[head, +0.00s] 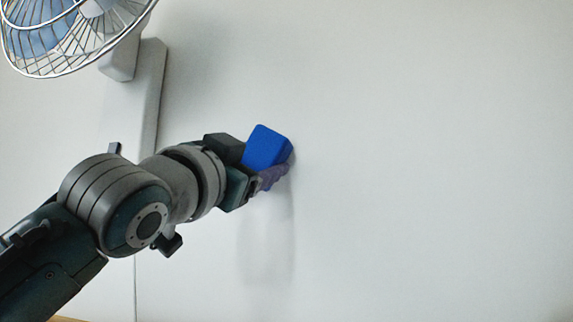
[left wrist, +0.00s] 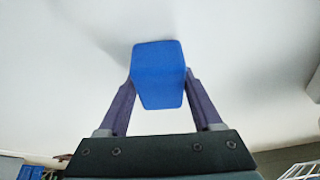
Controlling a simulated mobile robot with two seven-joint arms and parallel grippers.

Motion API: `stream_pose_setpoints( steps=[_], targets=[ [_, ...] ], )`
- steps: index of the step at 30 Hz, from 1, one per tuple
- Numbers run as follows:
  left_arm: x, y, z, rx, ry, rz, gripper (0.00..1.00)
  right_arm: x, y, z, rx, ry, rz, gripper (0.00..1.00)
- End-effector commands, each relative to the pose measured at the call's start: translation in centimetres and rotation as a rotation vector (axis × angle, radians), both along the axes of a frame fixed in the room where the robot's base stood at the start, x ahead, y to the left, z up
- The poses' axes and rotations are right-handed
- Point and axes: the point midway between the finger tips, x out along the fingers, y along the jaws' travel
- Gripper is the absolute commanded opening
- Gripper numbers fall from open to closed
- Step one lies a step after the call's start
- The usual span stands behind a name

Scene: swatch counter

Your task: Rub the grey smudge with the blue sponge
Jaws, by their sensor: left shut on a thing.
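The blue sponge (head: 267,147) is held at the end of my left arm, close to the white wall; I cannot tell for sure whether it touches. My left gripper (head: 266,172) is shut on the sponge. In the left wrist view the sponge (left wrist: 158,75) sits between the two purple fingers of the gripper (left wrist: 160,92), with the pale surface behind it. No grey smudge stands out in either view; only soft shadows show around the sponge. My right gripper is not in view.
A wall fan (head: 45,35) with a wire cage hangs at the upper left, its white mount (head: 148,95) running down the wall (head: 430,150). The wall to the right of the sponge is clear. A white wire rack (left wrist: 300,171) shows at the lower right of the left wrist view.

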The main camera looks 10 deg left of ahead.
Motion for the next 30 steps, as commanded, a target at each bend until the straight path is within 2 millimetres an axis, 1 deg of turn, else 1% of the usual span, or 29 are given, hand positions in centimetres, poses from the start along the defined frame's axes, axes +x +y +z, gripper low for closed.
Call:
stream_pose_setpoints(
  steps=[5, 15, 18, 27, 30],
  targets=[
    [0.3, 0.2, 0.0, 0.001, 0.0, 0.002, 0.05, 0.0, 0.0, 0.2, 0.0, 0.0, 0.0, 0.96],
    [0.8, 3.7, -0.1, 0.006, 0.006, 0.014, 0.06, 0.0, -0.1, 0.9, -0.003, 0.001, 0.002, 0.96],
    [0.9, 4.3, -0.2, 0.006, 0.008, 0.016, 0.06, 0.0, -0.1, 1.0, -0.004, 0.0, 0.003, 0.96],
    [0.9, 4.6, -0.2, 0.007, 0.008, 0.018, 0.06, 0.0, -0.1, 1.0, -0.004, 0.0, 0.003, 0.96],
    [0.7, 4.6, -0.2, 0.008, 0.008, 0.017, 0.06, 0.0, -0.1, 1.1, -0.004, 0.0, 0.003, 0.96]
  ],
)
